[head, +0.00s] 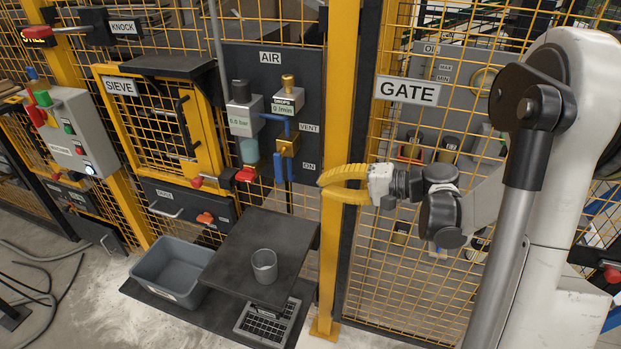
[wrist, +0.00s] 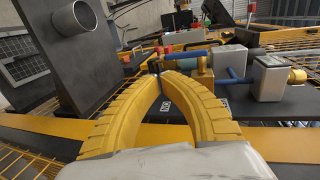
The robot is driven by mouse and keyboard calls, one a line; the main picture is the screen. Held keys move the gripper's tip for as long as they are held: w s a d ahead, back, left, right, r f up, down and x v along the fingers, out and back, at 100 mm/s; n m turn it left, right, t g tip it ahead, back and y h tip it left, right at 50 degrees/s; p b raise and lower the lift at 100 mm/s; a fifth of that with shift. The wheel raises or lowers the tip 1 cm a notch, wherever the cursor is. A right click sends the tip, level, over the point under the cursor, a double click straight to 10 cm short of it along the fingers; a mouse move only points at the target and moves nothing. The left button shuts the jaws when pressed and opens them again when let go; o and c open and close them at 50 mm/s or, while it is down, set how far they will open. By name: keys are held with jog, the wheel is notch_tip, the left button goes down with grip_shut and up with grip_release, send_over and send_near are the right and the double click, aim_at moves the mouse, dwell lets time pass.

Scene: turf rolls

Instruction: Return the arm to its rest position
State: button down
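My gripper (head: 322,184) has ribbed yellow fingers and is held out to the left in front of the yellow post, between the AIR panel (head: 305,110) and the GATE sign (head: 407,91). In the wrist view the two fingers of my gripper (wrist: 166,76) arch together and their tips meet, with nothing seen between them. My arm is bent, its white and dark links filling the right of the head view. In the wrist view, blue and grey air fittings (wrist: 190,56) show just beyond the fingertips; I cannot tell the exact gap.
A grey cup (head: 264,266) stands on a dark shelf (head: 245,243), beside a grey bin (head: 168,262). Yellow mesh fencing (head: 400,270) runs behind my arm. The SIEVE door (head: 160,130) and a grey button box (head: 75,135) are at left. Cables (head: 35,270) lie on the floor.

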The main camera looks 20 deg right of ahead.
jog(key=s+d, duration=0.1)
jog(key=d, duration=0.1)
jog(key=s+d+p, duration=0.1)
jog(key=s+d, duration=0.1)
jog(key=s+a+n+g+h, duration=0.2)
jog(key=s+a+g+h, duration=0.15)
jog(key=a, duration=0.35)
jog(key=s+r+n+t+h, duration=0.2)
jog(key=s+n+h, duration=0.3)
jog(key=s+h, duration=0.3)
jog(key=s, duration=0.4)
jog(key=shift+s+d+h, duration=0.2)
jog(key=shift+s+h, duration=0.15)
jog(key=shift+s, duration=0.05)
jog(key=shift+r, duration=0.1)
